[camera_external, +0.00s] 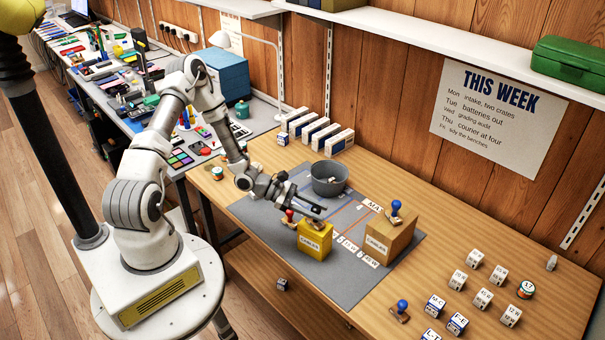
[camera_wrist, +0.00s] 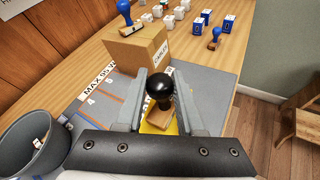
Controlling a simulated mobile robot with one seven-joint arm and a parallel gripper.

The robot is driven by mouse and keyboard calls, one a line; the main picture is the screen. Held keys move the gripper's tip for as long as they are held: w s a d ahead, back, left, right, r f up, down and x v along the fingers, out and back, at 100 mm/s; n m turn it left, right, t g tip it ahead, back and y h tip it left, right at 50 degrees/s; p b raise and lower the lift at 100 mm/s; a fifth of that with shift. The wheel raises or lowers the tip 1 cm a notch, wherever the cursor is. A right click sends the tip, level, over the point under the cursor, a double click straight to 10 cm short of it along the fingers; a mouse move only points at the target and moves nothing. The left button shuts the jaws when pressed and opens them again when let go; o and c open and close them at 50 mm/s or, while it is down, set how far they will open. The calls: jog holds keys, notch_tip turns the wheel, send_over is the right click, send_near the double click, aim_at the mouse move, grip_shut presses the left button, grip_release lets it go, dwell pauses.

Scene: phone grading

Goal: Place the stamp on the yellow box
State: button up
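The stamp with a black knob (camera_wrist: 159,84) and a wooden base (camera_wrist: 159,118) stands between the two fingers of my gripper (camera_wrist: 162,98) in the wrist view. The fingers close in on both sides of its knob. In the external view my gripper (camera_external: 314,209) reaches in from the left, just above the yellow box (camera_external: 314,241). The stamp's base is over the top of the yellow box, which shows below it in the wrist view (camera_wrist: 150,129). Whether the base touches the box top is hard to tell.
A cardboard box (camera_external: 390,240) with a blue stamp (camera_external: 396,207) on top stands to the right. A grey bin (camera_external: 328,180) is behind. A red-handled stamp (camera_external: 289,214) is close beside my gripper. Another blue stamp (camera_external: 402,307) and several small cubes lie at the right.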

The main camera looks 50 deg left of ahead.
jog(key=o, duration=0.5)
jog(key=shift+c, duration=0.2)
jog(key=shift+r, duration=0.1)
jog(key=shift+a+r+p, duration=0.1)
jog(key=shift+r+p, duration=0.05)
jog(key=shift+p, duration=0.15)
jog(key=b+v, duration=0.1)
jog(key=v, duration=1.1)
jog(key=s+d+r+m+g+y, duration=0.2)
jog(key=s+r+m+g, duration=0.15)
jog(key=r+m, duration=0.25)
jog(key=s+d+r+m+g+y, duration=0.2)
jog(key=s+d+r+m+g, duration=0.1)
jog(key=s+r+m, duration=0.3)
jog(key=s+a+r+m+t+y, duration=0.2)
jog(key=s+r+m+y, duration=0.1)
jog(key=r, duration=0.4)
jog(key=s+a+r+m+t+y, duration=0.2)
jog(key=s+r+m+y, duration=0.2)
jog(key=r+m, duration=0.2)
jog(key=shift+a+r+m+t, duration=0.3)
jog(key=shift+a+r+t, duration=0.05)
jog(key=shift+r, duration=0.25)
